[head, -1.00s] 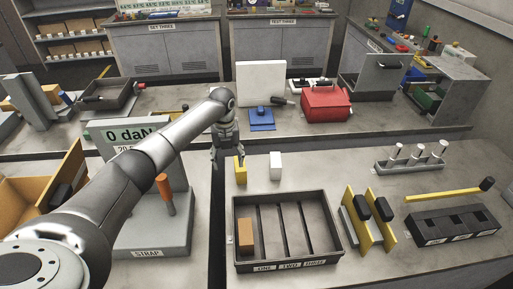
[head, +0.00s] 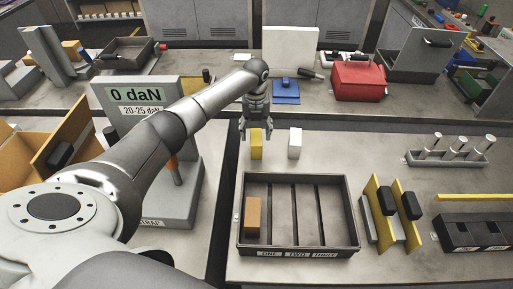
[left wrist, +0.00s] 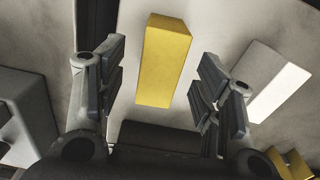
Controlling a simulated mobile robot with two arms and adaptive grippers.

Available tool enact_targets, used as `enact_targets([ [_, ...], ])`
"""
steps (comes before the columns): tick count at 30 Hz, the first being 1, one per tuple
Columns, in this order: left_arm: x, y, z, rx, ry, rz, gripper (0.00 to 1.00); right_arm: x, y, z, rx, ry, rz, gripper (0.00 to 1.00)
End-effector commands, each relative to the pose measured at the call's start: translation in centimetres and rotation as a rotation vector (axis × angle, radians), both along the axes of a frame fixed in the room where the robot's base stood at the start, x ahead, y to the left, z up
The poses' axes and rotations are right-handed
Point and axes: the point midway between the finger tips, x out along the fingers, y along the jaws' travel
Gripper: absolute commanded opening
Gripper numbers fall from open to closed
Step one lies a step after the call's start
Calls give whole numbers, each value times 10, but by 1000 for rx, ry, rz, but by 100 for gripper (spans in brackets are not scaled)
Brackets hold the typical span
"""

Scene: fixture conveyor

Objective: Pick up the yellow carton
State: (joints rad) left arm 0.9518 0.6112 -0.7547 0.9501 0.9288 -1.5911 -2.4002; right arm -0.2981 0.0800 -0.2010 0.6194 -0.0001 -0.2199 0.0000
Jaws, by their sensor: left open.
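The yellow carton (head: 257,146) stands upright on the grey table, behind the dark tray. My left gripper (head: 257,132) is open just above and behind it in the head view. In the left wrist view the yellow carton (left wrist: 165,62) lies between the two spread fingers (left wrist: 158,95), slightly beyond their tips, with no visible contact. My right gripper is not in view.
A white carton (head: 295,143) stands close to the right of the yellow one and also shows in the left wrist view (left wrist: 270,82). The divided tray (head: 348,215) in front holds a brown carton (head: 252,215). A gauge stand (head: 180,215) is at left.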

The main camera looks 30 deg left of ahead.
Motion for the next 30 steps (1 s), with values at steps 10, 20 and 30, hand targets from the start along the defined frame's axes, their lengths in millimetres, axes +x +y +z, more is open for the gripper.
enact_targets([
  [10,-4,-4,-32,0,1,-1,61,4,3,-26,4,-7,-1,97],
  [20,-4,-4,-52,1,0,0,61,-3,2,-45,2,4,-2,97],
  [30,-4,-4,-51,1,0,0,40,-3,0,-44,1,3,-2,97],
])
